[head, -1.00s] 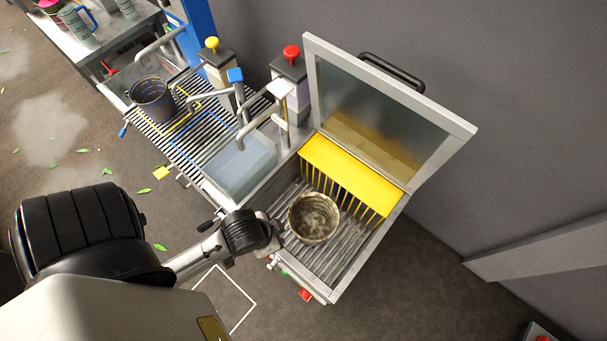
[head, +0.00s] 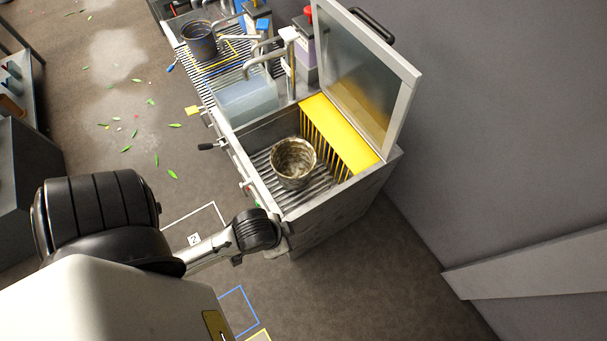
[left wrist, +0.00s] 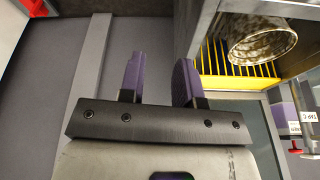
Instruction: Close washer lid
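The washer lid (head: 358,82) stands open and upright at the back of the washer (head: 335,203). It has a pale metal frame, a glass pane and a black handle (head: 370,26) on its far side. A dirty round pot (head: 293,162) sits inside on the slatted floor, beside a yellow rack (head: 342,132); it also shows in the left wrist view (left wrist: 262,45). My left arm reaches the washer's front corner in the head view, where its fingers cannot be made out. In the left wrist view my left gripper (left wrist: 158,82) is open and empty, with purple fingertips apart from the washer. My right gripper is out of view.
Left of the washer are a water-filled sink (head: 247,101), a tap (head: 270,52) and a slatted rack with a dark bucket (head: 199,40). A grey wall (head: 490,120) stands behind. The floor (head: 370,290) in front and to the right is clear.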

